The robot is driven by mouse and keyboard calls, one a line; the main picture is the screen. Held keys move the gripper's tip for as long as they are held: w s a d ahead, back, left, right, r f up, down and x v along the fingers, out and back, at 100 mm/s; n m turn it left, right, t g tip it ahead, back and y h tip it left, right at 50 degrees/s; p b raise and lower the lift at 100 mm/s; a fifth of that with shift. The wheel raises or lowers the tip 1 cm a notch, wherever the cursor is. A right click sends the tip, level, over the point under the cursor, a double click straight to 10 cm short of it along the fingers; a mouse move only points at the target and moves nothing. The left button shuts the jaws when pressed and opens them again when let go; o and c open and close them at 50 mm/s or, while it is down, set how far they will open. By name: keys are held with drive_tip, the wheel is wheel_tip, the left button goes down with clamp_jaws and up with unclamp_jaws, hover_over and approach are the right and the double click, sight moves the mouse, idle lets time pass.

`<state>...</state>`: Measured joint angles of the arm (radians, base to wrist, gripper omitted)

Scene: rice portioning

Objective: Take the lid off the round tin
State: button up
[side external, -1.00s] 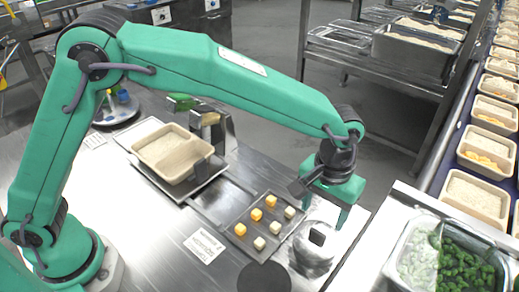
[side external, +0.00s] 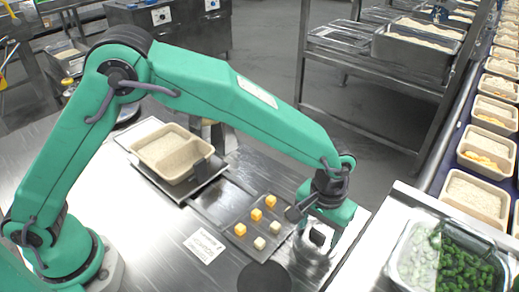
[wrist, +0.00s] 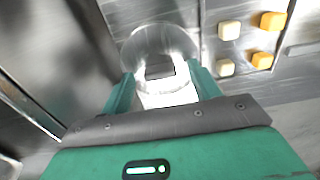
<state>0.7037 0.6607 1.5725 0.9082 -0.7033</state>
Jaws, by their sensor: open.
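The round tin (side external: 306,263) is shiny silver and stands at the right of the steel table, partly hidden by my gripper in the side view. Its lid (wrist: 148,42) is round and bright in the wrist view and carries a dark block-like knob (wrist: 159,67). The knob also shows in the side view (side external: 317,238). My gripper (wrist: 161,84) is open, its two green fingers at the near side of the lid, one to each side of the knob. I cannot tell whether the fingers touch the knob.
A dark tray (side external: 231,207) with several orange and pale cubes lies left of the tin. A dark round disc (side external: 264,277) lies in front. A rice container (side external: 172,154) sits behind left.

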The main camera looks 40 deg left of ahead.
sight(318, 232)
idle(0.4)
drive_tip(key=c, duration=1.1)
drive_tip(key=shift+r, duration=0.2)
wheel_tip(318, 232, up, 10)
drive_tip(key=shift+f, duration=0.15)
